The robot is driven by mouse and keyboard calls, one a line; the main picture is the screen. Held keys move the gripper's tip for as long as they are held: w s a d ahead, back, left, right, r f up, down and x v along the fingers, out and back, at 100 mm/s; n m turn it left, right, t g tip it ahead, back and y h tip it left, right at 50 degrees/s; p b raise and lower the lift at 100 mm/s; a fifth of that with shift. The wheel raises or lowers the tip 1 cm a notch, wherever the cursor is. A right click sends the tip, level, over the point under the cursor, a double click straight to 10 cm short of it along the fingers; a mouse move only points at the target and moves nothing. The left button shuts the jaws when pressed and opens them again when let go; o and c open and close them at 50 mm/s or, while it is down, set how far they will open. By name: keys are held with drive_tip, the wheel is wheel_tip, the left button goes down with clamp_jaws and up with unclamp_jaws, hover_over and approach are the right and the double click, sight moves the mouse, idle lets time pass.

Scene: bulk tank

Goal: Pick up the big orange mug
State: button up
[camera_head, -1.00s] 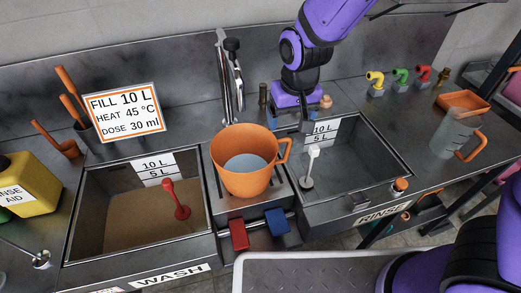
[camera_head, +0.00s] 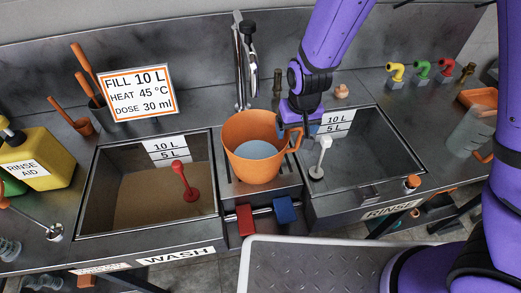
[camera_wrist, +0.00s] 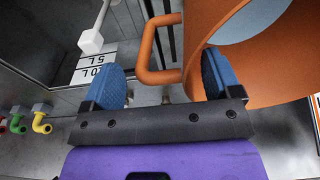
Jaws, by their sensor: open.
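The big orange mug (camera_head: 238,150) stands upright on the metal strip between the two sinks, with pale liquid inside. Its handle points right in the head view. My gripper (camera_head: 293,130) is at the handle, just right of the mug's rim. In the wrist view my gripper (camera_wrist: 162,82) is open, its blue finger pads apart. The orange handle (camera_wrist: 147,50) appears between them, and the mug's wall (camera_wrist: 275,75) is beside the right pad. Whether the pads touch the handle I cannot tell.
The faucet (camera_head: 240,65) rises behind the mug. A white-knobbed plug (camera_head: 318,165) is in the rinse sink, a red one (camera_head: 187,185) in the wash sink. Red (camera_head: 245,220) and blue (camera_head: 284,210) handles sit in front. A clear jug (camera_head: 468,135) is partly hidden by my arm.

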drive_tip(key=shift+w+f, duration=0.15)
drive_tip(key=shift+f, duration=1)
drive_tip(key=shift+c, duration=0.5)
drive_tip(key=c, duration=1.4)
drive_tip(key=shift+r, duration=0.25)
